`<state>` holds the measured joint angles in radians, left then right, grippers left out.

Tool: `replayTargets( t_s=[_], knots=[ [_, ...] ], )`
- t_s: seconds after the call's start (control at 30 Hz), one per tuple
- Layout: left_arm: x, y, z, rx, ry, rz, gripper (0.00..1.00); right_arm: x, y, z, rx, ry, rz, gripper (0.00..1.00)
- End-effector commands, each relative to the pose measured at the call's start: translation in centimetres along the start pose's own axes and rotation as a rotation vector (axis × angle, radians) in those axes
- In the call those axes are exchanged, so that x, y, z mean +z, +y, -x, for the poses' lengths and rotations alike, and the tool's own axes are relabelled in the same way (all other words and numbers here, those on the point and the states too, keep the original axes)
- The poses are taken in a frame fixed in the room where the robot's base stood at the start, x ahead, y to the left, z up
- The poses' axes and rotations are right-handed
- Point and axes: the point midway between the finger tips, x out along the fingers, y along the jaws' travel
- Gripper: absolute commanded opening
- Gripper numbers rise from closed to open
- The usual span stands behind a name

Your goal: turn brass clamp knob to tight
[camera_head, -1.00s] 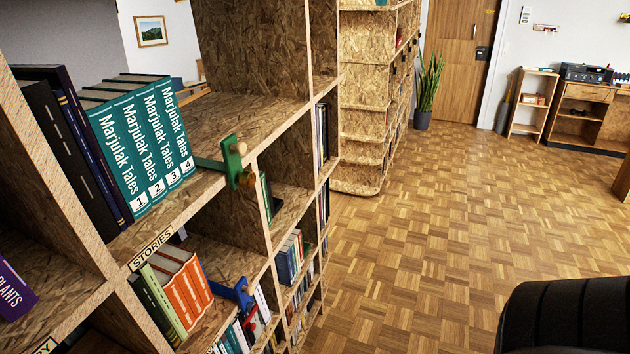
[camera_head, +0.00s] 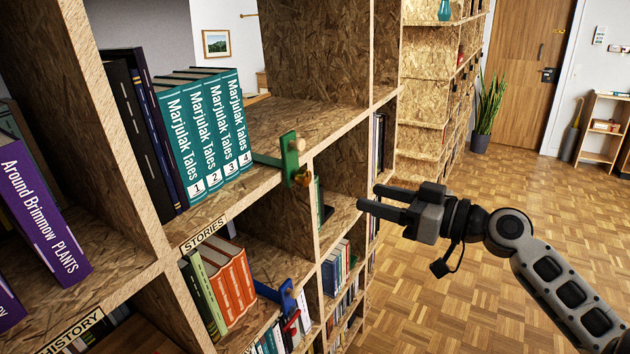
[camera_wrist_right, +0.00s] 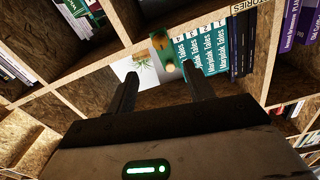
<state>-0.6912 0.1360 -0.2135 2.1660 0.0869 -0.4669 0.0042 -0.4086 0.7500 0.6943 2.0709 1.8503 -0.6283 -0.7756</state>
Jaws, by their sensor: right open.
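A green clamp (camera_head: 289,158) sits on the front edge of the shelf, just right of the teal Marjulak Tales books. Its brass knob (camera_head: 303,177) faces out, low on the clamp, with a pale wooden peg (camera_head: 298,145) above it. In the right wrist view, the green clamp (camera_wrist_right: 161,47) and the brass knob (camera_wrist_right: 169,67) show between the finger ends. My right gripper (camera_head: 370,197) is open and empty, in front of the bookcase to the right of the knob and apart from it. My left gripper is out of view.
Teal books (camera_head: 206,130) stand against the clamp's left side. The bookcase uprights and shelf edges are close to the gripper.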

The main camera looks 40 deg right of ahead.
Motion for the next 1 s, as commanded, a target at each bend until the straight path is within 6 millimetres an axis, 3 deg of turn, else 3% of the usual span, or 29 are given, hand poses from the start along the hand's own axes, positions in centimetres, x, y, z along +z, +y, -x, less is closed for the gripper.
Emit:
replayTargets(
  t_s=[0.2, 0.6, 0.8, 1.0],
  knots=[
    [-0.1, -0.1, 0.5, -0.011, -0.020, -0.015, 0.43, -0.5, 0.0, -4.6, -0.002, 0.001, 0.002, 0.52],
    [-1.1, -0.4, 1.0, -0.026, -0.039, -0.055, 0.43, -0.4, 0.1, -11.1, 0.002, 0.002, -0.001, 0.52],
    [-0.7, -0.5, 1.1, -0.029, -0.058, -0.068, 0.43, -0.1, 0.1, -12.8, 0.002, 0.001, -0.002, 0.52],
    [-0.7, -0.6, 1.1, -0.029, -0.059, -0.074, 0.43, 0.1, 0.0, -13.3, 0.002, -0.001, -0.002, 0.52]
  ],
)
